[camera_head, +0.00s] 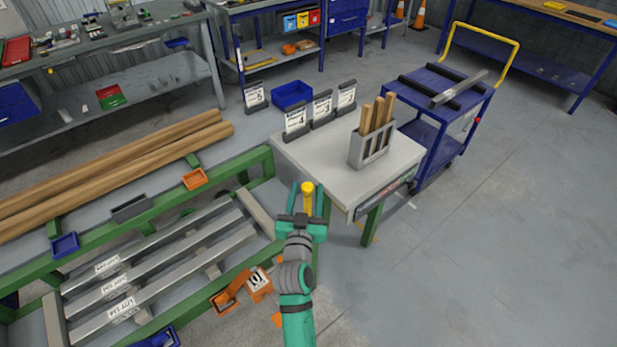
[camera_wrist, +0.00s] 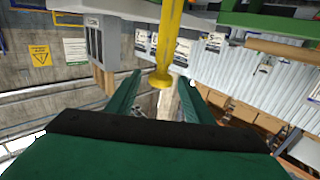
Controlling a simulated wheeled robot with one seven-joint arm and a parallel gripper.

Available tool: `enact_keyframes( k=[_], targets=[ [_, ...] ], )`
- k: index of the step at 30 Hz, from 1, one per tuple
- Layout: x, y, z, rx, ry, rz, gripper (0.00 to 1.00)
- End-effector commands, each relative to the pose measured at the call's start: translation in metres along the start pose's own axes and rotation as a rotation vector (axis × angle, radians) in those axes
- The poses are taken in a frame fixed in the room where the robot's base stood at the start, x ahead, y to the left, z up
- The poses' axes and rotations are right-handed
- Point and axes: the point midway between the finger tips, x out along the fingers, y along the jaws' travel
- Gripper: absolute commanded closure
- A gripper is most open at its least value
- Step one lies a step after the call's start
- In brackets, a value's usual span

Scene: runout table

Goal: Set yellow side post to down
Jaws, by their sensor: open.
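The yellow side post (camera_head: 308,196) stands upright at the right end of the green runout frame, beside the grey-topped table. In the wrist view the yellow post (camera_wrist: 167,50) shows as a shaft with a wider round end, seen between the two fingers. My gripper (camera_head: 307,199) is open, with one green finger on each side of the post in the head view. It also shows in the wrist view (camera_wrist: 158,95). I cannot tell whether either finger touches the post. The lower part of the post is hidden behind my gripper in the head view.
The grey-topped table (camera_head: 320,157) carries a holder with wooden sticks (camera_head: 371,146) and several label stands. Metal bars (camera_head: 165,262) lie on the green frame (camera_head: 255,158) to the left. An orange bracket (camera_head: 230,292) sits low beside my arm. Open floor lies to the right.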

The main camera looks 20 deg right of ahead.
Motion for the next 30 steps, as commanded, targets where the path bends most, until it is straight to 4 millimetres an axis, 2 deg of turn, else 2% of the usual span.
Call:
enact_keyframes(
  k=[3, 10, 15, 23, 25, 29, 30],
  targets=[
    [0.021, 0.000, 0.000, 0.001, 0.000, 0.001, 0.53],
    [0.049, -0.002, 0.000, 0.001, 0.001, -0.003, 0.53],
    [0.057, -0.003, 0.000, 0.000, 0.000, -0.005, 0.53],
    [0.058, -0.003, 0.000, 0.000, 0.000, -0.005, 0.53],
    [0.058, -0.003, 0.000, 0.000, 0.000, -0.005, 0.65],
    [0.058, -0.003, 0.000, 0.000, 0.000, -0.005, 0.96],
    [0.058, -0.003, 0.000, 0.000, 0.000, -0.005, 1.00]
  ],
)
